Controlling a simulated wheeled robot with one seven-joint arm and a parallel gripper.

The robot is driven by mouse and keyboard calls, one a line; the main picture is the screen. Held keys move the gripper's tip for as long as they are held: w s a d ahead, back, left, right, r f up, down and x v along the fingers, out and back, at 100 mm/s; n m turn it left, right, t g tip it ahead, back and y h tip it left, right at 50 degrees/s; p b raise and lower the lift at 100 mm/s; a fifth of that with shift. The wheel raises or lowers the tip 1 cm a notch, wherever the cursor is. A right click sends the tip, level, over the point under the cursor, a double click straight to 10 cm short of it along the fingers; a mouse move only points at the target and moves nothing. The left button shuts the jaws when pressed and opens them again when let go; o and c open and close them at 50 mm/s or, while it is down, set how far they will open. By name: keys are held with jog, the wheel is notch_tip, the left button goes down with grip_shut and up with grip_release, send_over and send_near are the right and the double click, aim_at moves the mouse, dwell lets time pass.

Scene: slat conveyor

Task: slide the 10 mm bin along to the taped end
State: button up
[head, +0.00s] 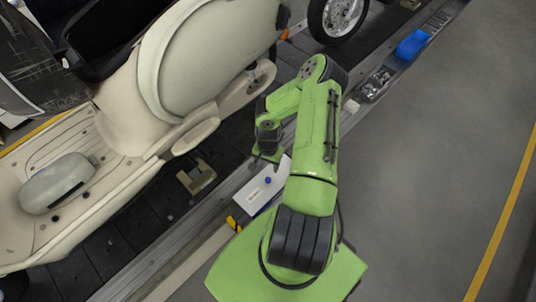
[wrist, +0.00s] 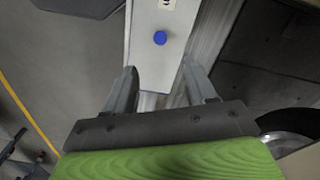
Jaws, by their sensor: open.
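My gripper (head: 264,160) is open and empty, pointing down over a white flat-topped piece (head: 258,194) with a blue knob and a small dark label, at the conveyor's side rail. In the wrist view the white piece (wrist: 150,62) lies beyond and between the open fingers (wrist: 160,72), with the blue knob (wrist: 160,38) ahead of them; contact cannot be told. A blue bin (head: 412,44) sits far up the rail, with a grey tray of metal parts (head: 376,84) nearer. No size marking is readable, so I cannot tell which is the 10 mm bin. Yellow tape (head: 233,223) shows near the rail's lower end.
A cream scooter body (head: 120,130) stands on the dark slats at left, with a wheel (head: 337,18) farther up. A tan bracket (head: 196,177) lies on the slats near my gripper. The grey floor (head: 430,150) at right is clear, with a yellow line (head: 504,215).

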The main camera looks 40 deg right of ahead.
notch_tip(320, 180, up, 4)
jog(key=shift+r+p, duration=0.2)
jog(key=shift+p, duration=0.2)
